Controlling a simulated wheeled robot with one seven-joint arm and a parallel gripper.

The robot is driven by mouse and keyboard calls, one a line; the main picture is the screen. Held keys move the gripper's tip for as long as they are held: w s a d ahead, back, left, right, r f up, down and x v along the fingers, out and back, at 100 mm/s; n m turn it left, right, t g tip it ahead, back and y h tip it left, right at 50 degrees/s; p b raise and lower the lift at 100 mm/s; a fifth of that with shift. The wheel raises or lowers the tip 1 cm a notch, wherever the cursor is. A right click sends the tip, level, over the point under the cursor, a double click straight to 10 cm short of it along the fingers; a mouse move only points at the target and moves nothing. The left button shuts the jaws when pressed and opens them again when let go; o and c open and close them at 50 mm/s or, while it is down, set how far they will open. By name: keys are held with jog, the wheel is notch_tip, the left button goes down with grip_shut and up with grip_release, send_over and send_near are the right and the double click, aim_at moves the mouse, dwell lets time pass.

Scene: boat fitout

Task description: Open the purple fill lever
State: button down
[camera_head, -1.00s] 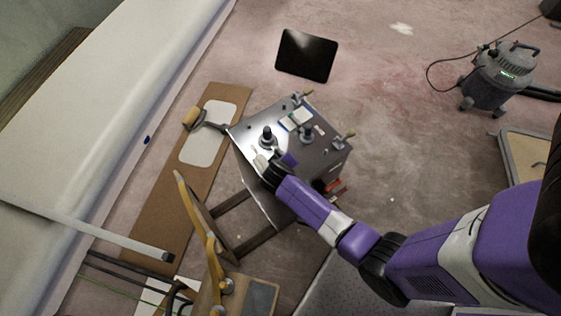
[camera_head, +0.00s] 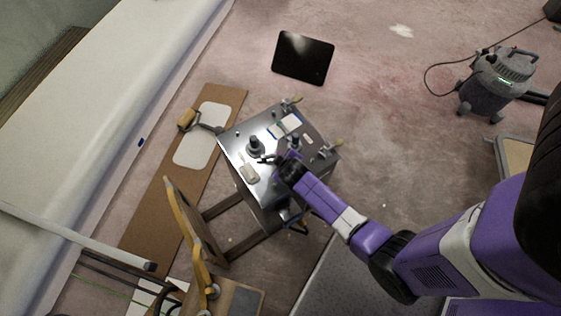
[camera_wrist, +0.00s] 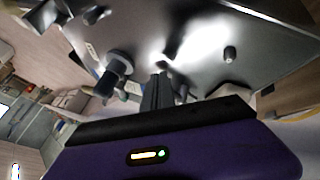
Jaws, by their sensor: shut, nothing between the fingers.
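A metal cabinet (camera_head: 235,150) with fittings on its shiny top stands mid-floor in the head view. My gripper (camera_head: 266,159) is low over this top, between two dark round knobs, one on the left (camera_head: 254,145) and one on the right (camera_head: 294,142). A small purple patch shows beside my wrist; I cannot tell if it is the fill lever or part of my arm. In the wrist view my gripper's fingers (camera_wrist: 158,92) are together with nothing between them, close to the metal top (camera_wrist: 200,40). No purple lever stands out clearly there; contact cannot be told.
A vacuum (camera_head: 494,83) stands far right. Floor behind the cabinet is mostly free.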

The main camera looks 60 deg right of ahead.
jog(key=shift+w+d, duration=0.25)
jog(key=shift+d, duration=0.4)
jog(key=shift+w+d, duration=0.2)
jog(key=shift+d, duration=0.4)
jog(key=shift+w+d+b, duration=0.3)
jog(key=shift+d+b, duration=0.05)
jog(key=shift+d, duration=0.1)
jog(key=shift+w+r, duration=0.15)
jog(key=shift+w, duration=0.05)
